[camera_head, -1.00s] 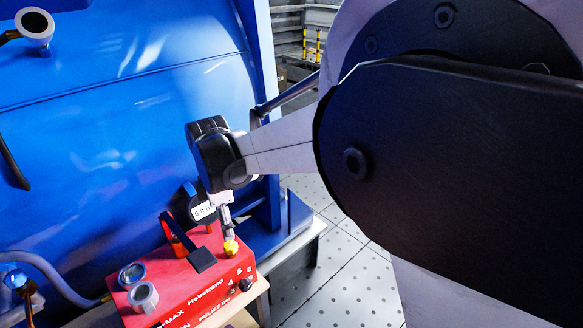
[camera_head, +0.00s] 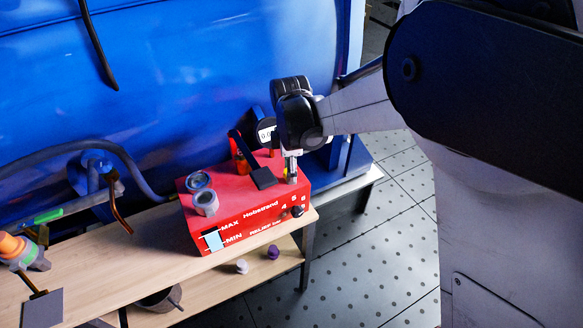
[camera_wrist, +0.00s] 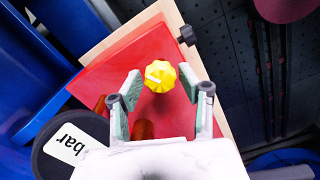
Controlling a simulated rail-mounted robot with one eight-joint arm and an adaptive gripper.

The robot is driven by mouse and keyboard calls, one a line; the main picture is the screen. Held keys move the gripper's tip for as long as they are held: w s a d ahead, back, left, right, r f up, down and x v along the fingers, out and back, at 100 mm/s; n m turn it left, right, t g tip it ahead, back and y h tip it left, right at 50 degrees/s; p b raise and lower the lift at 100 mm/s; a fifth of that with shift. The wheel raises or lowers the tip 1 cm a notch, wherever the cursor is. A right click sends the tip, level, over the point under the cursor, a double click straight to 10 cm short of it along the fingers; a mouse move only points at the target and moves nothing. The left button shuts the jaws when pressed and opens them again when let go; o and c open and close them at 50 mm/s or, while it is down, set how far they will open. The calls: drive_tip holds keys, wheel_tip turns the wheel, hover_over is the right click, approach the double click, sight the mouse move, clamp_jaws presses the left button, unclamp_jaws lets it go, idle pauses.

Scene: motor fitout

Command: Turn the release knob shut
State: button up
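A yellow ribbed knob (camera_wrist: 161,77) with a white mark stands on top of the red pump box (camera_head: 190,228). My gripper (camera_wrist: 160,84) points down over the box, its two fingers apart on either side of the knob. In the wrist view a gap shows between the knob and each finger. In the head view my gripper (camera_head: 291,174) hides most of the knob.
A round gauge (camera_head: 266,131) and a black-ended lever (camera_head: 262,178) stand close to my gripper. A small black knob (camera_head: 297,211) sits on the box front. The box rests on a wooden bench (camera_head: 130,255) beside a large blue housing (camera_head: 190,60).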

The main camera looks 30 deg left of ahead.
drive_tip(key=c, duration=0.8)
drive_tip(key=shift+m, duration=0.3)
drive_tip(key=m+b, duration=0.3)
drive_tip(key=m, duration=0.1)
drive_tip(key=shift+f+m, duration=0.1)
drive_tip(key=shift+m, duration=0.2)
drive_tip(key=m+b, duration=0.2)
drive_tip(key=m, duration=0.4)
drive_tip(key=m+b, duration=0.1)
drive_tip(key=m, duration=0.5)
drive_tip(key=shift+m, duration=0.4)
drive_tip(key=m+b, duration=0.1)
drive_tip(key=m, duration=0.4)
drive_tip(key=shift+m, duration=0.6)
